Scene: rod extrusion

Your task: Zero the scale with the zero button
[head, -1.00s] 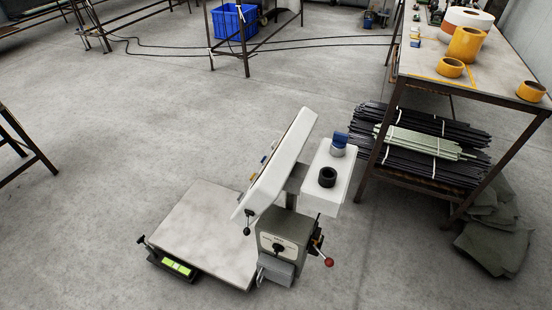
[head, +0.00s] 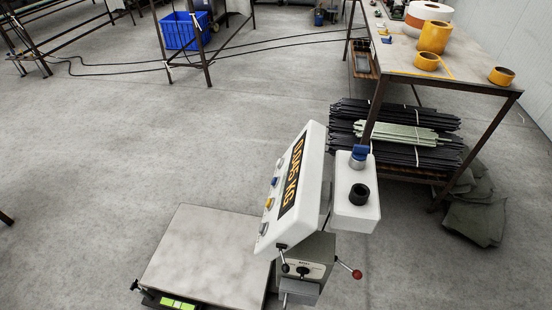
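The floor scale stands at the lower middle of the head view. Its grey platform (head: 205,255) looks bare. Its white display head (head: 313,150) is tilted and carries an orange digit readout (head: 291,172) that ends in KG and seems to read 0.045. A column of small buttons runs along the panel's left side, including a blue one (head: 275,182) and a yellow one (head: 269,203). Their labels are too small to read, so I cannot tell which is the zero button. My gripper is not in view.
A white box (head: 357,212) with a blue and a black knob adjoins the display head. A red-knobbed lever (head: 357,274) sticks out below. A workbench (head: 400,62) with tape rolls stands at right, dark rod bundles (head: 390,148) beneath. Floor left of the scale is clear.

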